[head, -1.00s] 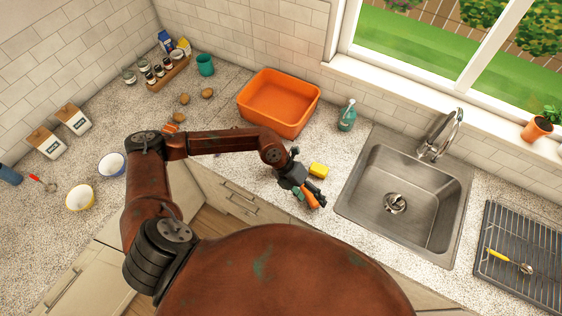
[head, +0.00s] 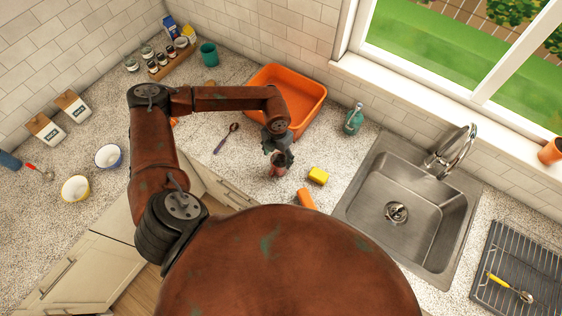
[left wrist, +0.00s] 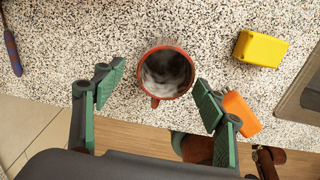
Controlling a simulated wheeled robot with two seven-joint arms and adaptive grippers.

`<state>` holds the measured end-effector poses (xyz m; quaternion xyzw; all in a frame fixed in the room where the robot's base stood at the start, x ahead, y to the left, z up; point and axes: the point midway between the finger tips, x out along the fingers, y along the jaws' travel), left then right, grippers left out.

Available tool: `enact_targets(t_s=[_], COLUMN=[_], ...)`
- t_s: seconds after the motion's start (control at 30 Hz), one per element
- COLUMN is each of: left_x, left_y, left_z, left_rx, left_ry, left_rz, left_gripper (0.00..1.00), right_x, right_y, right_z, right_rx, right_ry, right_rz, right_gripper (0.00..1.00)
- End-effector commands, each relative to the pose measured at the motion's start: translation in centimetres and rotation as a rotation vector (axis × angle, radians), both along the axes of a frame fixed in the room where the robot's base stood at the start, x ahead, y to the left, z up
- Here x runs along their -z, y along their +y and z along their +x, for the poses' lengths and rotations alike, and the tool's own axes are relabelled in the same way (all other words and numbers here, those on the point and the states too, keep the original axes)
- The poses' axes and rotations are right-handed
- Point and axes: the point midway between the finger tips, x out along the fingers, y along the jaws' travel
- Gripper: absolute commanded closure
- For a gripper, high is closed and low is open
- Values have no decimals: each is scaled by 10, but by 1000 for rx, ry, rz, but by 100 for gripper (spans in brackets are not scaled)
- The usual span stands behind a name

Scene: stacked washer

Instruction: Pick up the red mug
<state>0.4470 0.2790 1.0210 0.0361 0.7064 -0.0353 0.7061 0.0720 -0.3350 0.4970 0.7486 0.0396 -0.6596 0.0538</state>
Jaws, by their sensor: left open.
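The red mug (left wrist: 150,89) stands on the speckled counter in the left wrist view, seen from above, with a dark grey inside and its handle toward the bottom of the picture. My left gripper (left wrist: 159,78) is open, with one green-padded finger on each side of the mug and visible gaps between. In the head view my left gripper (head: 277,160) points down over the counter in front of the orange basin; a small reddish patch below it appears to be the mug, mostly hidden. My right gripper is not in view.
A yellow sponge (head: 318,176) and an orange object (head: 305,198) lie close to the right of the gripper. The orange basin (head: 314,93) stands behind, a spoon (head: 227,138) lies left, and the sink (head: 420,205) is further right. The counter's front edge is near.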

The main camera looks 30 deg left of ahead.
Motion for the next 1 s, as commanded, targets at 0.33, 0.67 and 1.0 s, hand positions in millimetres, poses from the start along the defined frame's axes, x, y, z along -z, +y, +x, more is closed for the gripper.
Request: enact_targets(t_s=[0.33,0.67,1.0], left_x=[38,72,72], left_y=[-5,-5,-5], left_z=[-2,-3,-3], left_rx=[4,-2,-1], left_ry=[5,1,1], left_rz=[0,-2,-2], left_gripper=[35,35,46], right_x=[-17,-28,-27], right_y=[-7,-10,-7], right_z=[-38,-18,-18], right_rx=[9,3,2], right_ry=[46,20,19], right_rz=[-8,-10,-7], right_gripper=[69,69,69])
